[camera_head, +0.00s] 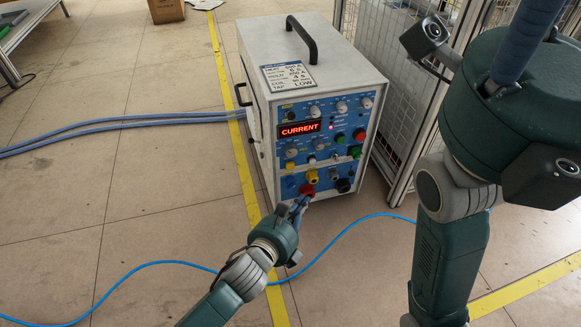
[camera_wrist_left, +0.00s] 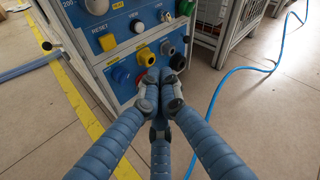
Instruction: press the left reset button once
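The heater's control panel (camera_head: 325,165) faces me. In the left wrist view, a small square yellow button (camera_wrist_left: 108,42) sits under a RESET label at the panel's left; in the head view this yellow button (camera_head: 291,153) is on the left below the display. My left gripper (camera_head: 300,203) is low in front of the panel, below and right of that button. In the wrist view its fingers (camera_wrist_left: 161,86) are drawn together with nothing visible between them. They partly cover the red connector (camera_wrist_left: 150,74); contact cannot be told. My right gripper is out of view.
Yellow (camera_wrist_left: 145,56) and grey (camera_wrist_left: 167,47) connectors are close to my left fingers. A mesh fence (camera_head: 405,100) stands at right. A blue cable (camera_head: 345,232) crosses the floor.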

